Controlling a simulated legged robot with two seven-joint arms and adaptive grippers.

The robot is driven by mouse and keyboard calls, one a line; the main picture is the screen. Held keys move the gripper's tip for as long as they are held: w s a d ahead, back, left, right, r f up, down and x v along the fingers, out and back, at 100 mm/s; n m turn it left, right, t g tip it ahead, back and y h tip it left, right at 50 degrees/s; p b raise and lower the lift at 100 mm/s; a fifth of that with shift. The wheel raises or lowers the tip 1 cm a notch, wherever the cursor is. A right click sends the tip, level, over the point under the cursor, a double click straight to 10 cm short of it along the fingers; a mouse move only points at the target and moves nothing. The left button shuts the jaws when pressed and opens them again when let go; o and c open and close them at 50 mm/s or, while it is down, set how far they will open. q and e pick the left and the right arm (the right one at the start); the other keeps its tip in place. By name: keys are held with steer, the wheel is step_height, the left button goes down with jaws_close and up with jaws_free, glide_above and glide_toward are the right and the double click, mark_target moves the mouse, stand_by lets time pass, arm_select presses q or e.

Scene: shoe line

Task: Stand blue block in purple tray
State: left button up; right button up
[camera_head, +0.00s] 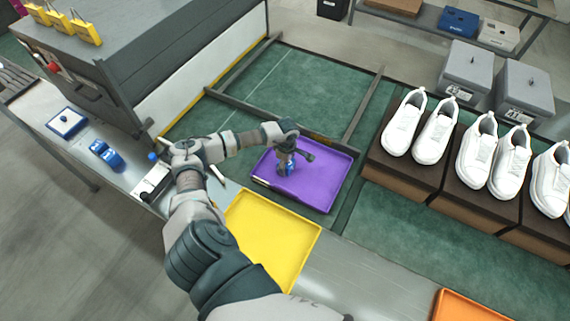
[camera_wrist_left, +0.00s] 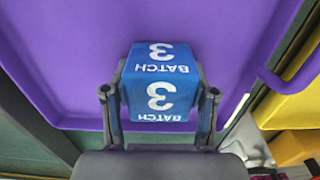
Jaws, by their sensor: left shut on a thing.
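The purple tray (camera_head: 325,182) lies on the green surface in the middle of the head view, and its floor fills much of the left wrist view (camera_wrist_left: 60,60). My left gripper (camera_head: 288,163) is over the tray, shut on the blue block (camera_head: 291,171). In the left wrist view the blue block (camera_wrist_left: 160,82), marked "BATCH 3", sits between the two fingers (camera_wrist_left: 160,105). In the head view the gripper hides part of the block. I cannot tell whether the block touches the tray floor. My right gripper is in neither view.
A yellow tray (camera_head: 270,235) lies just in front of the purple tray. An orange tray (camera_head: 465,306) is at bottom right. White shoes (camera_head: 403,123) stand on brown boxes to the right. Blue items (camera_head: 106,155) lie on the left bench.

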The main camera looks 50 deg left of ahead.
arm_select(q)
steer(key=shift+d+r, duration=0.2)
steer(key=shift+d, duration=0.2)
steer(key=shift+a+f, duration=0.15)
steer(key=shift+a, duration=0.1)
steer(key=o, duration=1.3)
steer(key=shift+a+f, duration=0.25)
steer(key=shift+a, duration=0.25)
steer(key=shift+c, duration=0.2)
steer(key=shift+a+f, duration=0.15)
steer(key=shift+a, duration=0.1)
steer(key=shift+d, duration=0.15)
steer(key=shift+d+r, duration=0.45)
steer(key=shift+r, duration=0.05)
step_height(320, 180, up, 3)
steer(key=shift+w+d+r, duration=0.1)
steer(key=shift+d+r, duration=0.05)
steer(key=r, duration=0.5)
steer(key=a+r, duration=0.1)
steer(key=r, duration=0.1)
steer(key=shift+a+r, duration=0.1)
steer(key=shift+r, duration=0.55)
steer(key=shift+d+r, duration=0.15)
steer(key=shift+d, duration=0.35)
steer(key=shift+a, duration=0.25)
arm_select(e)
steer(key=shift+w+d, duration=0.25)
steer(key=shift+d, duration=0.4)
